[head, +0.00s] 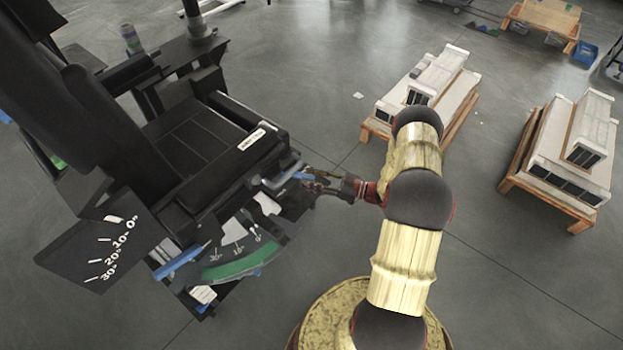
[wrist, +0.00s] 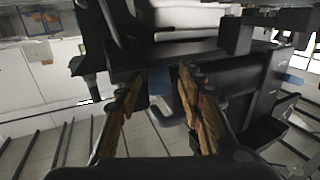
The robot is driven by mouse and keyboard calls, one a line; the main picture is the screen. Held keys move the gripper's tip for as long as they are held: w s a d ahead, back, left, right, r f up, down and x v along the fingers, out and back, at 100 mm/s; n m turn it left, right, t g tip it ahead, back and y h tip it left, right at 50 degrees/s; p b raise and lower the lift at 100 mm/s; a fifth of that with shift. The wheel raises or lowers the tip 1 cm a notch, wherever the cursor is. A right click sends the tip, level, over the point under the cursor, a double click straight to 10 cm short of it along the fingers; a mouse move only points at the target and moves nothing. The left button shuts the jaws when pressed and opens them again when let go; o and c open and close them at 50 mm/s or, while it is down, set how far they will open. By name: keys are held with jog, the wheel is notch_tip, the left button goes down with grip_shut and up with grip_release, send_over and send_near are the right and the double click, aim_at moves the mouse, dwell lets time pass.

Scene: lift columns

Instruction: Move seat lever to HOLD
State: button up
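The black seat (head: 197,145) of a chair fills the left of the head view. A lever with a blue handle (head: 301,176) sticks out at the seat's front right corner. In the wrist view a blue handle (wrist: 160,82) shows between and just beyond my finger tips. My gripper (head: 318,181) is at this blue handle; in the wrist view its two fingers (wrist: 159,90) are spread apart, with a gap to the blue piece. Whether a finger touches it cannot be told. A second blue handle (head: 178,262) is lower left on the seat's side. No HOLD marking is readable.
A dark angle plate (head: 105,243) and a dial with a green band (head: 235,265) sit beside the seat. Two pallets with white boxed units stand at the right, one (head: 440,85) behind my arm, one (head: 565,150) further right. Open grey floor lies between them.

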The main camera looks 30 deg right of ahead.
jog(key=shift+c, duration=0.2)
grip_shut()
dwell(0.3)
dwell(0.4)
